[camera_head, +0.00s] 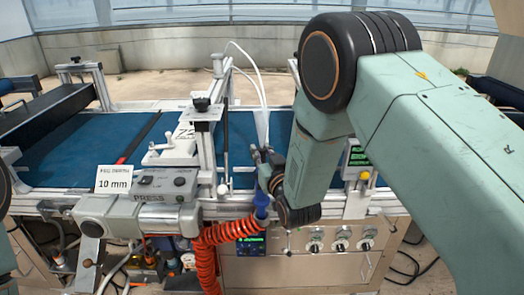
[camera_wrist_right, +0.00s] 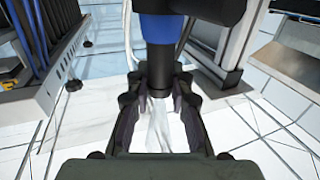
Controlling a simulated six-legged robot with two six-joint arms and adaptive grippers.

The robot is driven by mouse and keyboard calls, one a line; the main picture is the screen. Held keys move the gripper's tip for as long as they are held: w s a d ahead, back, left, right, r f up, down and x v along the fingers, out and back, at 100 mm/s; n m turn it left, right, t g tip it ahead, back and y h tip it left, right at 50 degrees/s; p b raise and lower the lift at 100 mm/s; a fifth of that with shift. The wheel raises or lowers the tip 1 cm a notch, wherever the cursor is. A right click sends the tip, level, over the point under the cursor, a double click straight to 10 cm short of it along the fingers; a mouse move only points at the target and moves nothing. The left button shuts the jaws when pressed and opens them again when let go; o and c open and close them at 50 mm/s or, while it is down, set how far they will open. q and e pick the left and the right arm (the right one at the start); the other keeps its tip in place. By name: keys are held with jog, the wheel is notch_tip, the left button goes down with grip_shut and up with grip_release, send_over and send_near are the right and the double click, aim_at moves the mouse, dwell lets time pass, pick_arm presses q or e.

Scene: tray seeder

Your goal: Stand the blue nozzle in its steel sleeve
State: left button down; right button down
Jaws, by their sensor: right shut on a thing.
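The blue nozzle (camera_head: 262,202) hangs at the front of the machine, below my right gripper (camera_head: 266,166). In the right wrist view the nozzle's blue band (camera_wrist_right: 158,28) is at the top, with a dark section below it. The fingers of my right gripper (camera_wrist_right: 156,98) are on both sides of that dark section and shut on it. A pale, see-through piece shows between and below the fingers; I cannot tell if it belongs to the nozzle. I cannot make out the steel sleeve in either view. My left gripper is out of view.
A coiled orange hose (camera_head: 207,258) runs close to the nozzle. The grey press unit (camera_head: 150,212) with a 10 mm card (camera_head: 115,179) stands to the left. Blue belt (camera_head: 65,155) lies behind. A front panel with knobs (camera_head: 340,240) is below right.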

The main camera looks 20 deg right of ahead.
jog(key=shift+f+b, duration=1.4)
jog(key=shift+f, duration=0.65)
jog(key=shift+d+f+b, duration=0.1)
jog(key=shift+f+b, duration=0.3)
jog(key=shift+f, duration=0.15)
jog(key=c, duration=1.1)
grip_release()
jog(key=shift+s+f, duration=0.1)
